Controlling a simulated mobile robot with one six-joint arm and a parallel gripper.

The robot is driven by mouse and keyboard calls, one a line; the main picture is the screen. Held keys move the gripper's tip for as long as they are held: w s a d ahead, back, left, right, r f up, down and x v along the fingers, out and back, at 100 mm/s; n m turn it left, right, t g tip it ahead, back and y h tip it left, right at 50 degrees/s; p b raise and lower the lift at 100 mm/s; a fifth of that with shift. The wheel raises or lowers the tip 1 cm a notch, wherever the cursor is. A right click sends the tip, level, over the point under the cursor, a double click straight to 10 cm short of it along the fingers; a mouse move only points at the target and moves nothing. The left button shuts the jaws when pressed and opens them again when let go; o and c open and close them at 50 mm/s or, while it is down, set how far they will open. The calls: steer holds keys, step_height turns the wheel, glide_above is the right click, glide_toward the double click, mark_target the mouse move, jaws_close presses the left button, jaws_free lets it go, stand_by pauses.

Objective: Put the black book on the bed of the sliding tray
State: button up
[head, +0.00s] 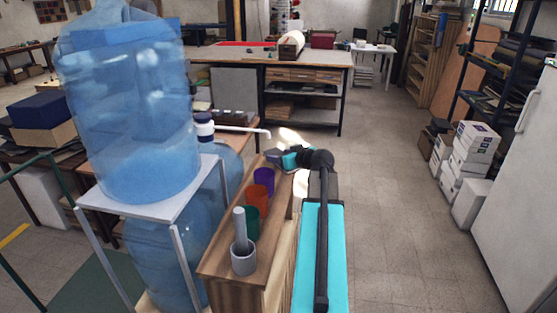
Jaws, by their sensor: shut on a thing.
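My gripper (276,156) is at the far end of my arm, beyond the far end of the narrow wooden shelf. It is small and partly hidden by my own wrist. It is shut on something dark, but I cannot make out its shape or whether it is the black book. I cannot pick out a sliding tray or its bed in this view.
The wooden shelf holds a purple cup (264,181), an orange cup (257,198), a green cup (251,222) and a grey mortar (244,259) with a pestle. Large blue water bottles (130,120) stand left. A workbench (250,54) is behind.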

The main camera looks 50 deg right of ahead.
steer(key=shift+w+d+f, duration=0.1)
steer(key=shift+w+d, duration=0.15)
steer(key=shift+w, duration=0.35)
steer(key=shift+w+d, duration=0.25)
steer(key=shift+w, duration=0.3)
steer(key=shift+f+p, duration=0.95)
steer(key=shift+f, duration=0.85)
steer(key=shift+f+b, duration=0.15)
steer(key=shift+b, duration=0.15)
steer(key=o, duration=1.1)
steer(key=shift+o, duration=0.2)
steer(key=shift+r+p, duration=0.25)
steer(key=shift+p, duration=0.15)
